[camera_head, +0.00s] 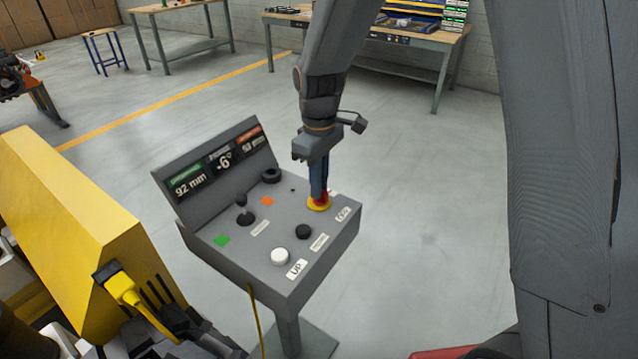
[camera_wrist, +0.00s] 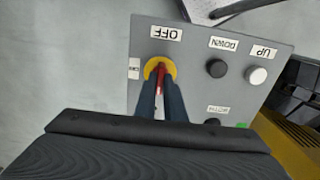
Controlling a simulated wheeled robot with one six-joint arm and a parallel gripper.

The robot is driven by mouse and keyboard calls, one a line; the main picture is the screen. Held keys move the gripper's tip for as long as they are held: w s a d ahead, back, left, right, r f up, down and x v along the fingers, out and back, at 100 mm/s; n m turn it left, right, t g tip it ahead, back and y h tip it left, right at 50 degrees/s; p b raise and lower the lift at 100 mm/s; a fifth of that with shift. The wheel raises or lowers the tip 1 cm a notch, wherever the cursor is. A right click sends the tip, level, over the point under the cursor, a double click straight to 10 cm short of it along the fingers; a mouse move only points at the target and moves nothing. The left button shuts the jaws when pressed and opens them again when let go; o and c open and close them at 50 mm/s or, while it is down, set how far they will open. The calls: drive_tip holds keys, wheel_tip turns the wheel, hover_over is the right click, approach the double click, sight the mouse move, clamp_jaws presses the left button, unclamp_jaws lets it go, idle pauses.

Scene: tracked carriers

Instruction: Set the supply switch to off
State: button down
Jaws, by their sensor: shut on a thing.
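The supply switch (camera_head: 323,197) is a red handle on a yellow round base, at the right side of the grey console (camera_head: 205,240). In the wrist view the red handle (camera_wrist: 161,72) shows between my fingers, with the yellow base (camera_wrist: 149,69) around it. My gripper (camera_head: 319,192) points down from above and is shut on the red handle. An OFF label (camera_wrist: 166,33) lies beside the switch.
A yellow machine (camera_head: 75,215) stands close at left. The floor right of the console is clear.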

drive_tip(key=c, duration=1.8)
unclamp_jaws()
drive_tip(key=shift+d, duration=0.1)
drive_tip(key=shift+c, duration=0.2)
drive_tip(key=shift+r, duration=0.15)
wheel_tip(320, 180, up, 8)
drive_tip(key=shift+f+b, duration=0.2)
drive_tip(key=shift+b, duration=0.65)
drive_tip(key=s+d+f+m, duration=0.3)
drive_tip(key=s+d+m, duration=0.2)
drive_tip(key=s+d, duration=0.2)
drive_tip(key=s+d+f+m+t, duration=0.1)
drive_tip(key=s+d+f+m, duration=0.3)
drive_tip(key=s+d, duration=0.4)
drive_tip(key=shift+m, duration=0.7)
